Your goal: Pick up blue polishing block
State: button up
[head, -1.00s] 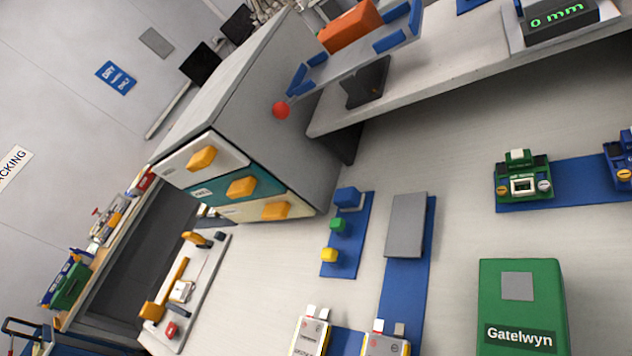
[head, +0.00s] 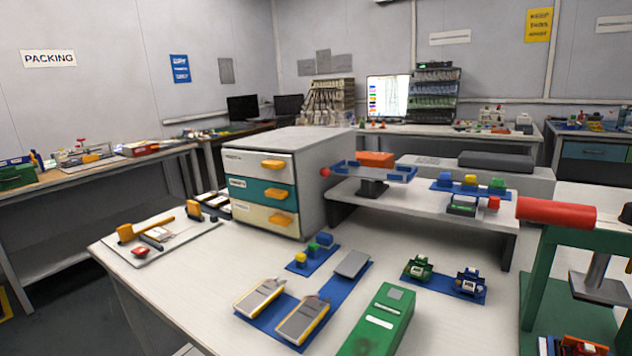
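A small blue block (head: 325,239) sits at the far end of a short blue mat (head: 322,261) on the white table, behind a green block (head: 312,249) and a yellow block (head: 300,259). A second blue block (head: 445,179) sits on a blue strip on the raised shelf, beside a yellow block (head: 470,179) and a green block (head: 497,184). I cannot tell from their looks which one is the polishing block. My gripper is not in view.
A drawer cabinet (head: 338,170) stands behind the mat. Two pouch cells (head: 302,319), a grey plate (head: 352,263) and a green box (head: 378,322) lie nearer. A green press with a red handle (head: 556,212) stands at the right.

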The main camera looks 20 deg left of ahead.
aim_at(325, 240)
jog(key=i+j, duration=0.25)
jog(key=i+j+z, duration=0.1)
jog(key=i+j, duration=0.15)
jog(key=j, duration=0.25)
jog(key=i+j, duration=0.25)
jog(key=i+j+z, duration=0.1)
jog(key=i+j, duration=0.15)
jog(key=j, duration=0.25)
